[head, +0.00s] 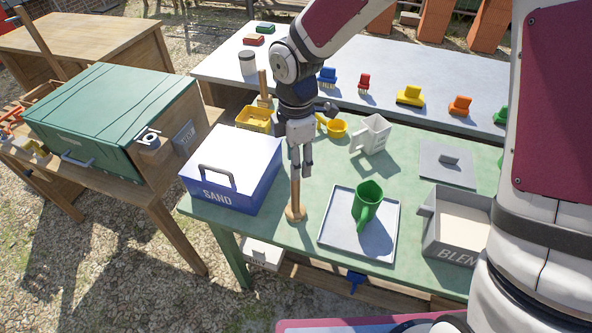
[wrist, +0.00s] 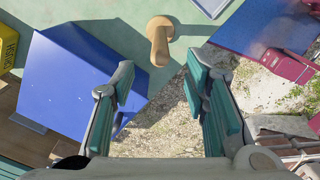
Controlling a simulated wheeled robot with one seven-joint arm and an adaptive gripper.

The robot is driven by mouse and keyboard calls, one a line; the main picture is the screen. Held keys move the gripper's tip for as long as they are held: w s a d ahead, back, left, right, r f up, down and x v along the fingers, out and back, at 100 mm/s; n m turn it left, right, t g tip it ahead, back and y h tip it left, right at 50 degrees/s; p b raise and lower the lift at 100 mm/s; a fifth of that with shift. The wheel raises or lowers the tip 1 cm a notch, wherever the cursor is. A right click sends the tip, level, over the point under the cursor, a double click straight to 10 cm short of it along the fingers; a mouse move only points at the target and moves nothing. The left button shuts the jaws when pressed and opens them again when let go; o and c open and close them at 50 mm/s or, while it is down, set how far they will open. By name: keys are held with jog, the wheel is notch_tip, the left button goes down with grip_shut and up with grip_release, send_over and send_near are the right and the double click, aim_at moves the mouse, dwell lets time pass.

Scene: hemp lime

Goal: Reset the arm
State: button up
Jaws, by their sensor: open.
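My gripper (head: 301,165) hangs pointing down over the green table (head: 270,235), beside the box marked SAND. In the wrist view my gripper (wrist: 160,82) shows its two teal-padded fingers wide apart with nothing between them. A wooden peg on a round foot (head: 295,212) stands just below the gripper in the head view. The peg also shows in the wrist view (wrist: 159,45), beyond the fingertips and apart from them. My arm reaches in from the upper right of the head view.
The SAND box (head: 233,165) stands close left of the gripper. A tray (head: 335,240) with a green mug (head: 368,203) and a grey BLEND bin (head: 458,225) are to the right. A white jug (head: 372,135) and yellow scoop (head: 336,127) stand behind. A green chest (head: 105,110) is far left.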

jog(key=shift+d+r, duration=0.1)
jog(key=shift+r, duration=0.45)
jog(key=s+d+r+m+t+h, duration=0.1)
jog(key=s+d+r+m+t, duration=0.35)
jog(key=d+r+m, duration=0.85)
jog(key=s+d+r+m, duration=0.2)
jog(key=s+r+m, duration=0.2)
jog(key=s, duration=0.3)
jog(key=s+d+r+m+y, duration=0.1)
jog(key=s+d+r+m, duration=0.1)
jog(key=s+r+m, duration=0.2)
jog(key=shift+s+d+r+m+t, duration=0.3)
jog(key=shift+s+d+r+t, duration=0.15)
jog(key=shift+s, duration=1.35)
